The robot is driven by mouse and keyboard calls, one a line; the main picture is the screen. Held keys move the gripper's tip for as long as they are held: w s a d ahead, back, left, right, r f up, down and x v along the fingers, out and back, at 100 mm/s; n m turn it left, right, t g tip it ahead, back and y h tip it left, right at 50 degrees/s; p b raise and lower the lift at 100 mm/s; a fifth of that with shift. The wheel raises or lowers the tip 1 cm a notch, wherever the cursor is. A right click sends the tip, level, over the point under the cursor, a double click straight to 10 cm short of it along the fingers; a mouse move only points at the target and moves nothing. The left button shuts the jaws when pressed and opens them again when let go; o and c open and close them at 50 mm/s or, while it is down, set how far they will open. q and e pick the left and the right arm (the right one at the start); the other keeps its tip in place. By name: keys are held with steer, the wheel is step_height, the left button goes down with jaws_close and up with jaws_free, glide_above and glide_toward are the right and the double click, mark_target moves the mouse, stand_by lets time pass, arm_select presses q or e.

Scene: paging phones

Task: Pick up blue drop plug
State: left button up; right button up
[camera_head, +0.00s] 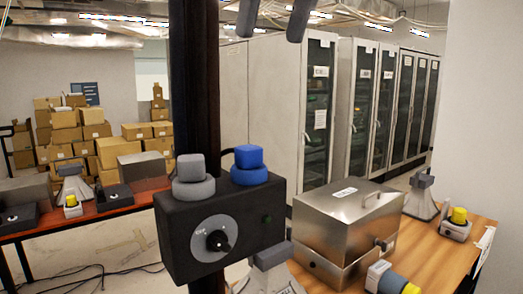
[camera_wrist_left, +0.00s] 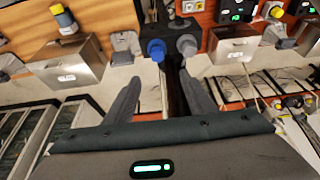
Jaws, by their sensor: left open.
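The blue drop plug (camera_head: 249,176) stands upright on top of a black box (camera_head: 176,232) with a dial on its front. A grey plug (camera_head: 192,187) of similar shape stands beside it on the left. My left gripper (camera_head: 271,37) hangs at the top of the head view, well above the blue plug, open and empty. In the left wrist view its two fingers (camera_wrist_left: 160,77) are spread apart. The blue plug (camera_wrist_left: 157,50) appears beyond the fingertips and between them, with the grey plug (camera_wrist_left: 186,44) to its right. My right gripper is not in view.
A steel box with a handle (camera_head: 345,222) stands on the wooden table (camera_head: 456,250) to the right. Yellow-topped plugs (camera_head: 459,216) and grey cone-shaped devices (camera_head: 421,198) stand around. A second table (camera_head: 122,201) is at left. The air above the black box is clear.

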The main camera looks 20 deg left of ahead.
arm_select(q)
steer(key=x, duration=0.4)
steer(key=b+x, duration=0.1)
steer(key=x, duration=0.7)
steer(key=shift+w+a, duration=0.1)
steer(key=shift+w, duration=0.25)
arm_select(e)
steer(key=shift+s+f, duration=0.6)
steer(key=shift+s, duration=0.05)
arm_select(q)
steer(key=shift+s, duration=0.1)
